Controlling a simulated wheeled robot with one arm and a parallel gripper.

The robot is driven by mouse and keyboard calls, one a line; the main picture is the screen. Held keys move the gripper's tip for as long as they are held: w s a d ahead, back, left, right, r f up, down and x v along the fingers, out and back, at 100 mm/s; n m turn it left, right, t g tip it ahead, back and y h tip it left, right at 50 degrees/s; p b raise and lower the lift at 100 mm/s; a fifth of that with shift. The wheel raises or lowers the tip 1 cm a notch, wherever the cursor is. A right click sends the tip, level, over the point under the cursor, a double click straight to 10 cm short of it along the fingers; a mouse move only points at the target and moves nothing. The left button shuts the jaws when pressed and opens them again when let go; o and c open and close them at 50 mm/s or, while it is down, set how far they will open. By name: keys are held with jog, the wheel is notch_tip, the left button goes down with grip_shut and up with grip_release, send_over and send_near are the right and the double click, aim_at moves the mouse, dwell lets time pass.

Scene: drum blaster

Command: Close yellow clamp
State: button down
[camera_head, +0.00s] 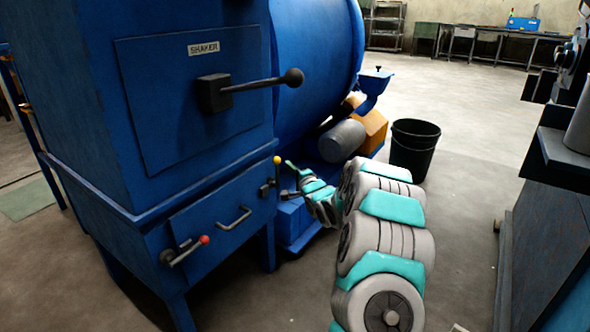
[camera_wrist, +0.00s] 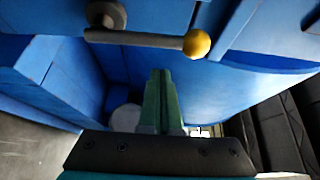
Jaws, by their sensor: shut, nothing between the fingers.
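The yellow clamp (camera_head: 277,160) is a lever with a yellow ball knob at the right front edge of the blue machine's lower section. It stands roughly upright in the head view. In the wrist view, the yellow clamp (camera_wrist: 197,43) shows as a dark grey bar running left to a round pivot, with the yellow ball at its right end. My gripper (camera_head: 290,164) is just right of the clamp in the head view. In the wrist view, my gripper (camera_wrist: 160,74) has its green fingers together and empty, below the bar in the picture. I cannot tell whether they touch it.
The blue shaker cabinet (camera_head: 205,100) has a black-knobbed lever (camera_head: 250,90) above and a red-knobbed clamp (camera_head: 184,250) on the lower left. A black bucket (camera_head: 414,150) stands behind my arm. Another machine (camera_head: 560,200) is at right. Open floor lies between.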

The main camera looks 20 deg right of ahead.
aim_at(277, 174)
jog(key=shift+s+a, duration=0.25)
jog(key=shift+a, duration=0.35)
jog(key=shift+s+a, duration=0.25)
jog(key=shift+a, duration=0.35)
